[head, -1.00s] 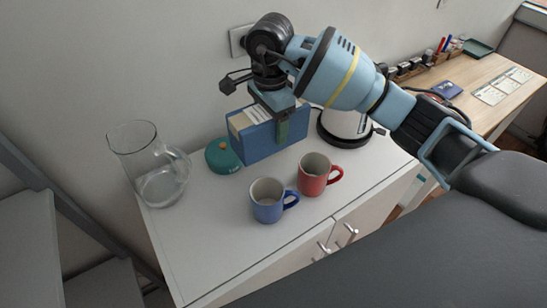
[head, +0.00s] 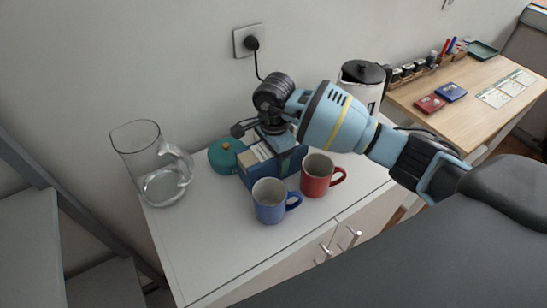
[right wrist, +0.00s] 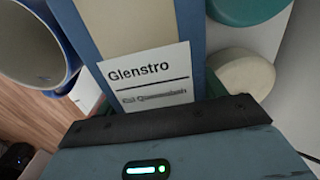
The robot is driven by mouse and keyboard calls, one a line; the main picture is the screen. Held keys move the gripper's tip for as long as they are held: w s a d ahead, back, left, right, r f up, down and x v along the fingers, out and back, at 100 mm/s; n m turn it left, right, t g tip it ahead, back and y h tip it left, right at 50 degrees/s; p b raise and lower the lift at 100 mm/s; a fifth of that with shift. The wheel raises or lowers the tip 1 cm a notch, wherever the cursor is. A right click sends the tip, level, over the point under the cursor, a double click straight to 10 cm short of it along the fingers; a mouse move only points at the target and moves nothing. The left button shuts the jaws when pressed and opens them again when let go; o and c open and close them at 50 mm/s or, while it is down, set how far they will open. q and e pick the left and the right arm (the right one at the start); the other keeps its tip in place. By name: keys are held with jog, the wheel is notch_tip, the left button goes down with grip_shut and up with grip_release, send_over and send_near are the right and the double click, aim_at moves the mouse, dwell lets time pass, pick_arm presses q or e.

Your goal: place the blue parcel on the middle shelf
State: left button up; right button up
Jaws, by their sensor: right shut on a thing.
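The blue parcel (head: 260,156) is a box with a pale band and a white label. It is at the back of the white counter, behind the blue mug and beside the green-lidded jar; I cannot tell whether it touches the counter. My right gripper (head: 277,133) is above it and shut on it. In the right wrist view the parcel (right wrist: 148,65) shows a label reading "Glenstro" and sits against the gripper. A grey shelf unit (head: 30,235) stands at the left edge; I cannot tell which board is the middle one. My left gripper is not in view.
A blue mug (head: 270,203) and a red mug (head: 318,178) stand close in front of the parcel. A glass jug (head: 160,170) stands left and the green-lidded jar (head: 226,154) beside it. A kettle (head: 362,85) is behind my arm. The counter's front left is clear.

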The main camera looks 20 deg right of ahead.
jog(key=shift+f, duration=0.35)
jog(key=shift+f, duration=0.15)
jog(key=o, duration=1.3)
jog(key=shift+o, duration=0.2)
jog(key=shift+o, duration=0.4)
notch_tip(320, 180, up, 12)
jog(key=shift+r, duration=0.1)
